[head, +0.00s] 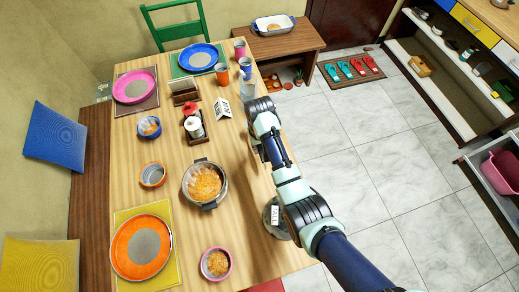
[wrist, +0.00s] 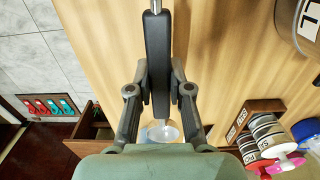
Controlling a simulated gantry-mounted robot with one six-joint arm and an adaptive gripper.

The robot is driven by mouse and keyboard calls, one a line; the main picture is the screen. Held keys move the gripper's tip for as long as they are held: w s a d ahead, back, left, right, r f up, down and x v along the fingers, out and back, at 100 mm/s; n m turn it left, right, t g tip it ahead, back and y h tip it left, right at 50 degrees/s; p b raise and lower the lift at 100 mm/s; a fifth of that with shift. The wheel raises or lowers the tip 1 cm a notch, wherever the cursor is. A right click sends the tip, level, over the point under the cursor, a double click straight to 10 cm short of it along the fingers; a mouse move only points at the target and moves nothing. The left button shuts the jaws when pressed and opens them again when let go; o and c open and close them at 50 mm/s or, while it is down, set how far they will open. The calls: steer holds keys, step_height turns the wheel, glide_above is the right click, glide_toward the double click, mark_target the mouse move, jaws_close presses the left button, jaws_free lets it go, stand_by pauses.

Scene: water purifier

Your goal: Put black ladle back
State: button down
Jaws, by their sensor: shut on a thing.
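My gripper (wrist: 160,90) is shut on the black handle of the ladle (wrist: 156,62), with a finger on each side. In the head view my gripper (head: 255,106) is above the right part of the wooden table, beyond and right of the pot with orange food (head: 205,182).
A labelled round container (head: 275,215) is partly behind my arm at the table's right edge. The tiled floor lies right.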

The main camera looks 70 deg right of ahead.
steer(key=shift+f+b, duration=0.8)
steer(key=shift+f, duration=1.95)
steer(key=shift+f, duration=0.15)
steer(key=c, duration=1.1)
jaws_free()
step_height(320, 180, up, 12)
steer(key=p, duration=0.4)
steer(key=shift+r, duration=0.2)
steer(key=shift+w, duration=0.1)
